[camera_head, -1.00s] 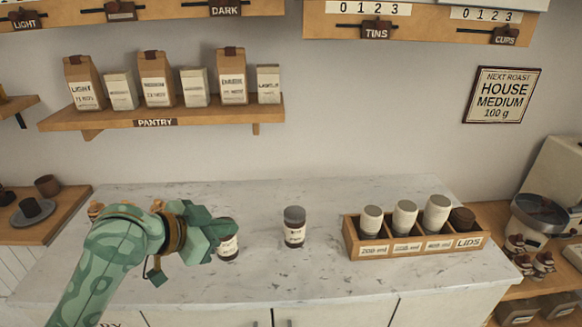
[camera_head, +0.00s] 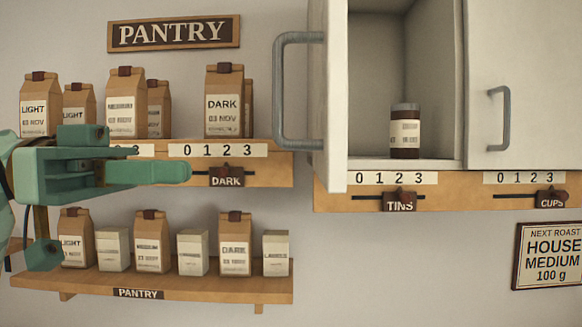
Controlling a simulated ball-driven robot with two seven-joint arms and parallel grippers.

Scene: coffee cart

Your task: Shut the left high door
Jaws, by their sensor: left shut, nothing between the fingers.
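The left high door (camera_head: 333,120) of the white wall cabinet stands open, swung out toward me and seen nearly edge-on. Its grey bar handle (camera_head: 279,90) sticks out to the left. The open compartment (camera_head: 375,75) shows its inside, with one dark jar (camera_head: 405,132) with a pale label and grey lid on its floor. My left gripper (camera_head: 186,172) is shut and empty, left of the door and a little below the handle, in front of the shelves. It is apart from the handle in the picture.
The neighbouring right cabinet door (camera_head: 535,85) is shut. Coffee bags stand on the upper shelf (camera_head: 270,170) and the lower pantry shelf (camera_head: 200,285), behind my left gripper. A rail with TINS (camera_head: 400,201) and CUPS sliders runs under the cabinet. A roast sign hangs at lower right.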

